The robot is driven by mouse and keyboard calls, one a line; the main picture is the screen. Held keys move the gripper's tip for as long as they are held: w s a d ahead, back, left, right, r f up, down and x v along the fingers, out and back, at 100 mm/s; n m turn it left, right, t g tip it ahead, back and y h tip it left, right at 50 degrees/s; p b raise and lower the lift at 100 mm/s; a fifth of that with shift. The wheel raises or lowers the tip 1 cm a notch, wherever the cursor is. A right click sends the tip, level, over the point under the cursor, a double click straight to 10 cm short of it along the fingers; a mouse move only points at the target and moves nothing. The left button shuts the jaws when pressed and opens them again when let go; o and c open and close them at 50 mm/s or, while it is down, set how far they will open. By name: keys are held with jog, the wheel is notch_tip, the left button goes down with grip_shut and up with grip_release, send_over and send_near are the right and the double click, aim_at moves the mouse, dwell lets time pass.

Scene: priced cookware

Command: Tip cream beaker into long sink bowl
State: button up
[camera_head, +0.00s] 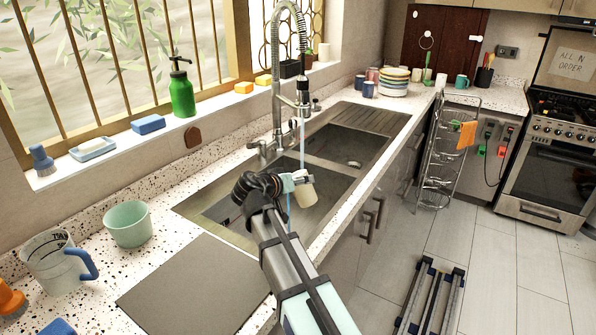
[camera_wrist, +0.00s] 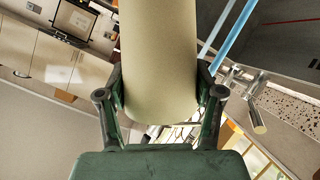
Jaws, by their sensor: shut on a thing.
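The cream beaker (camera_head: 306,193) is held over the near sink bowl (camera_head: 222,212), seen in the head view. My gripper (camera_head: 287,183) is shut on the beaker's side. In the wrist view the beaker (camera_wrist: 158,60) fills the middle between the two fingers of my gripper (camera_wrist: 160,105). Its mouth and contents are hidden, and I cannot tell how far it is tilted. The far sink bowl (camera_head: 350,146) lies beyond a divider. I cannot tell for sure which bowl is the long one.
A tall spring tap (camera_head: 277,80) stands behind the sink, with a thin blue water stream beside the beaker. A mint cup (camera_head: 128,224), a clear jug with a blue handle (camera_head: 58,264) and a grey mat (camera_head: 192,290) are on the near counter. Stacked bowls (camera_head: 394,82) stand at the far end.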

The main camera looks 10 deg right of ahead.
jog(key=n+h+p, duration=0.1)
jog(key=n+p, duration=0.1)
jog(key=p, duration=0.2)
jog(key=shift+r+g, duration=0.1)
jog(key=shift+g, duration=0.3)
jog(key=n+h+p, duration=0.1)
jog(key=p, duration=0.1)
jog(key=f+n+g+h+p, duration=0.1)
jog(key=p, duration=0.1)
jog(key=shift+w+a+f+n, duration=0.15)
jog(key=shift+w+f+n, duration=0.05)
jog(key=shift+n, duration=0.1)
jog(key=shift+w+a+f+n, duration=0.15)
jog(key=shift+f+n, duration=0.35)
jog(key=shift+f, duration=0.2)
jog(key=n, duration=0.1)
jog(key=f+n+h, duration=0.2)
jog(key=shift+w+a+f+g, duration=0.1)
jog(key=shift+w+a+g, duration=0.2)
jog(key=shift+w+a, duration=0.05)
jog(key=shift+w+a+r+n+h+p, duration=0.15)
jog(key=shift+n+h+p, duration=0.15)
jog(key=shift+n+p, duration=0.2)
jog(key=shift+a+r+n+h+p, duration=0.1)
jog(key=shift+n+h+p, duration=0.25)
jog(key=shift+n, duration=0.25)
dwell(4.0)
